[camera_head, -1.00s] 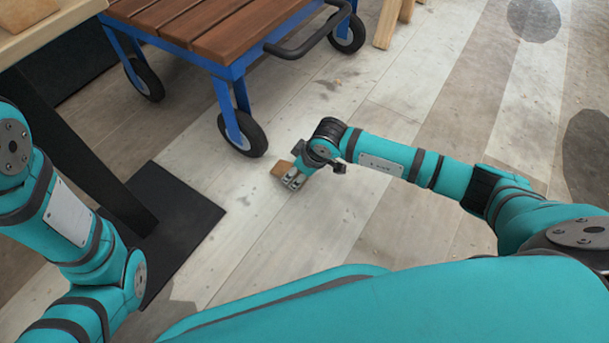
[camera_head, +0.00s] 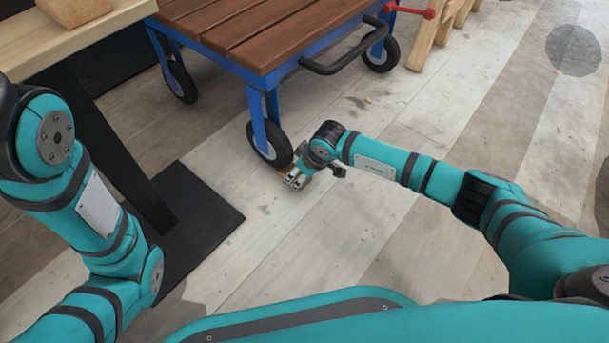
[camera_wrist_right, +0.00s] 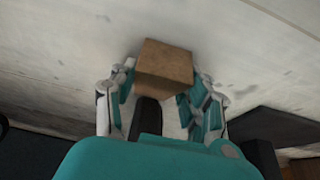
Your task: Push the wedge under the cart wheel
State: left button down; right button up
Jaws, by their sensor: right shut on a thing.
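The cart (camera_head: 262,32) has a brown slatted top and a blue frame on black wheels. Its near wheel (camera_head: 269,144) stands on the plank floor. My right gripper (camera_head: 292,181) is low at the floor, right beside this wheel. It is shut on the wooden wedge (camera_wrist_right: 165,64), a brown block between the two fingers in the right wrist view. In the head view only a sliver of the wedge (camera_head: 285,169) shows between gripper and wheel. Whether it touches the tyre cannot be told. My left arm shows at the left, but its gripper is out of view.
A wooden table (camera_head: 100,33) with a dark leg stands at the left, its black base plate (camera_head: 205,222) on the floor. The cart's black handle (camera_head: 345,52) juts out above the floor. Wooden legs (camera_head: 430,40) and a red bar (camera_head: 410,11) are at the back. Floor to the right is clear.

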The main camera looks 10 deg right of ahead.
jog(key=o, duration=1.3)
jog(key=shift+c, duration=0.2)
jog(key=shift+r, duration=0.1)
jog(key=v, duration=1.1)
jog(key=shift+s+r, duration=0.2)
jog(key=shift+r, duration=0.15)
jog(key=shift+d, duration=0.15)
